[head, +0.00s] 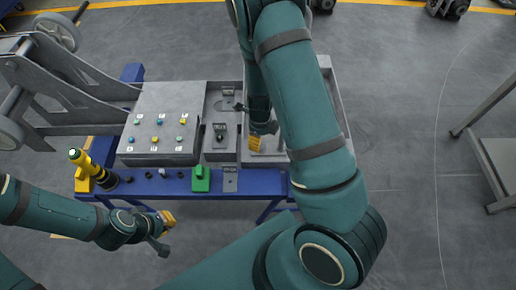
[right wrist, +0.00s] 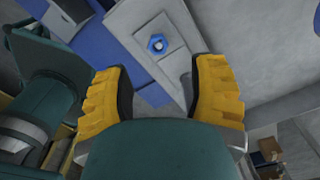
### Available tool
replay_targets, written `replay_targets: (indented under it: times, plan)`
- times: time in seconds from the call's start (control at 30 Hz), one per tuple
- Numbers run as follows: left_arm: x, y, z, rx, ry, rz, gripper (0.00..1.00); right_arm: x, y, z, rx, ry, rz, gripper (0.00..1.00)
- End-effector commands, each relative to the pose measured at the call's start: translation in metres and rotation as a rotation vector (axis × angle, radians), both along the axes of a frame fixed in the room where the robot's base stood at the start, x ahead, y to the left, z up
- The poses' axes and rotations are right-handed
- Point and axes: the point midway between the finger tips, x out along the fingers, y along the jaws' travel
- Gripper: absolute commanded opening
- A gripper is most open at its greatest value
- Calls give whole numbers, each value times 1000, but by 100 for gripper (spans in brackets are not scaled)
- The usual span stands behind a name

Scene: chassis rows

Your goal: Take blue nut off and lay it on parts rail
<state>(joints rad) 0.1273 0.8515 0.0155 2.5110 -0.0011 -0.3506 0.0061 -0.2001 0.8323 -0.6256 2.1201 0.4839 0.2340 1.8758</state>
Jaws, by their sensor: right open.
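A blue nut (right wrist: 157,44) with a hole in its middle shows in the right wrist view, on a light grey plate beyond my fingertips. My right gripper (right wrist: 160,80) is open, its yellow fingers wide apart with nothing between them, and apart from the nut. In the head view my right gripper (head: 257,143) points down over the grey trays, partly hidden by its arm; I cannot make out that nut there. My left gripper (head: 165,230) is low at the left, in front of the blue bench edge; its jaw opening is unclear. I cannot tell for sure which part is the parts rail.
A grey panel (head: 161,128) with several small coloured pieces stands on the blue bench (head: 265,184). A yellow and black tool (head: 92,170) and a green block (head: 201,180) sit along its front. A grey wheeled frame (head: 60,75) is at left. Floor at right is mostly clear.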

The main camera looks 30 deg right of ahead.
Motion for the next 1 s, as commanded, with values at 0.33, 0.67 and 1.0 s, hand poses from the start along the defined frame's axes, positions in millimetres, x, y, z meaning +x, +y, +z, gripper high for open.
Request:
replay_targets:
  times: [0.33,0.67,1.0]
  plan:
    - [0,0,-16,-1,1,-3,0,1,2,-37,1,2,0,57]
    - [1,0,-19,1,-3,-2,0,1,3,-53,-1,-1,1,57]
    - [1,0,-19,1,-3,-2,0,1,2,-52,0,0,1,0]
